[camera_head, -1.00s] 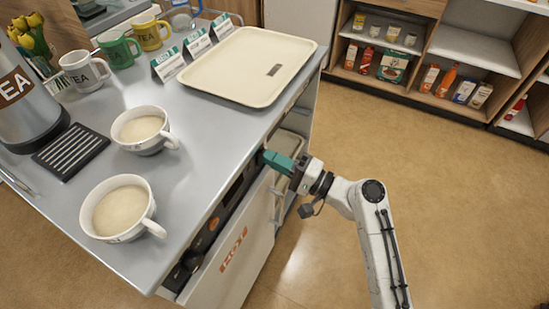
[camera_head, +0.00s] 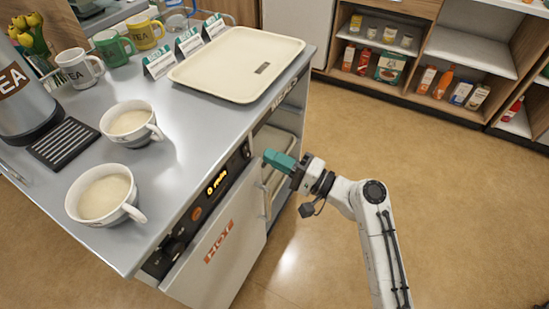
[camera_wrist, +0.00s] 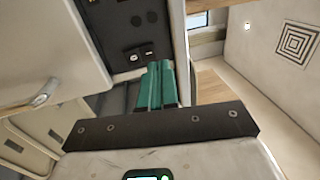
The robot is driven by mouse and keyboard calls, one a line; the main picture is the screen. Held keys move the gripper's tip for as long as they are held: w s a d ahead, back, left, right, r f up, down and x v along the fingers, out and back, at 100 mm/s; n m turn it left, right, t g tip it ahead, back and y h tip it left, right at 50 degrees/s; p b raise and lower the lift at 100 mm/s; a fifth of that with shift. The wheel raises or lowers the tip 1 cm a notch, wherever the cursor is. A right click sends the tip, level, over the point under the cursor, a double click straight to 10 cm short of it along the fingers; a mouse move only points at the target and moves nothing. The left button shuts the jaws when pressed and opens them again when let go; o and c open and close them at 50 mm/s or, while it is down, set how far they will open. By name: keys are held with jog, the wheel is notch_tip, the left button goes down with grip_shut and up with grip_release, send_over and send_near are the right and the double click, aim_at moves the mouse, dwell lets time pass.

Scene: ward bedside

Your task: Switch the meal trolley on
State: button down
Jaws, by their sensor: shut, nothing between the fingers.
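The meal trolley (camera_head: 190,118) stands at left, with a grey top and a white door marked HOT. Its black control panel (camera_head: 178,232) runs along the side below the top. A display (camera_head: 217,182) on it shows lit orange characters, and a knob sits at its near end. My gripper (camera_head: 268,157) has teal fingers, shut and empty, just off the panel's far end. In the wrist view the shut fingers (camera_wrist: 160,66) point at the dark panel (camera_wrist: 120,30), just below small switch-like fittings (camera_wrist: 138,55). Whether they touch is unclear there.
Two filled cups (camera_head: 104,197) (camera_head: 130,121), a cream tray (camera_head: 236,65), mugs, sign cards and a tea urn (camera_head: 25,95) stand on the trolley. Shelves with packets (camera_head: 390,66) stand at the back. The floor (camera_head: 430,190) right of the trolley is clear.

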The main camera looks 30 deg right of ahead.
jog(key=r+v, duration=0.1)
jog(key=v, duration=0.8)
jog(key=shift+r, duration=0.5)
jog(key=shift+s, duration=0.1)
jog(key=s+a+f+n+g+h+p, duration=0.45)
jog(key=s+f+n+g, duration=0.25)
jog(key=s+f+g, duration=0.35)
jog(key=s+d+n+g+h+p, duration=0.1)
jog(key=s+d+n+g+h, duration=0.2)
jog(key=s+d+h, duration=0.4)
jog(key=s+g, duration=0.1)
jog(key=s, duration=0.4)
jog(key=shift+r+p, duration=0.3)
jog(key=shift+p, duration=0.1)
jog(key=shift+d+g, duration=0.1)
jog(key=shift+g, duration=0.15)
